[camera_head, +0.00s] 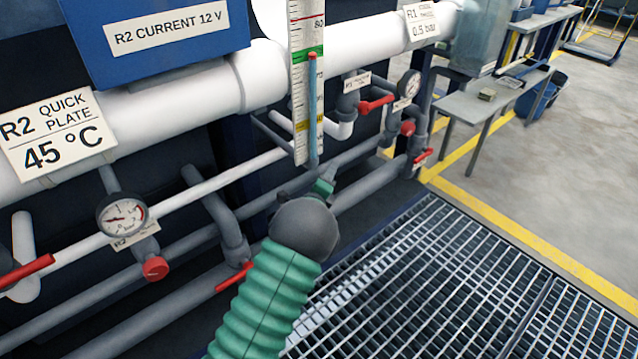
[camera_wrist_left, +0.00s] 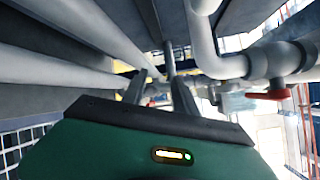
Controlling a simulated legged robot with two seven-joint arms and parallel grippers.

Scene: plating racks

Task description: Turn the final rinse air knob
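Two round red knobs show in the head view, each below a pressure gauge. The near red knob (camera_head: 155,268) is at the lower left, under the near gauge (camera_head: 122,216). The far red knob (camera_head: 407,128) is at the upper right, under the far gauge (camera_head: 409,84). The small labels are too blurred to tell which is the final rinse air knob. My left gripper (camera_head: 325,186) is between the two, in front of the pipes and apart from both knobs. In the left wrist view its two grey fingers (camera_wrist_left: 160,88) stand apart with nothing held. My right gripper is not in view.
Red lever handles (camera_head: 376,104) sit on the pipes, one near a lower pipe (camera_head: 233,277). A vertical level scale (camera_head: 303,125) stands behind my left gripper. A sign reads R1, 0.5 bar (camera_head: 425,20). Floor grating (camera_head: 450,290) lies at the lower right.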

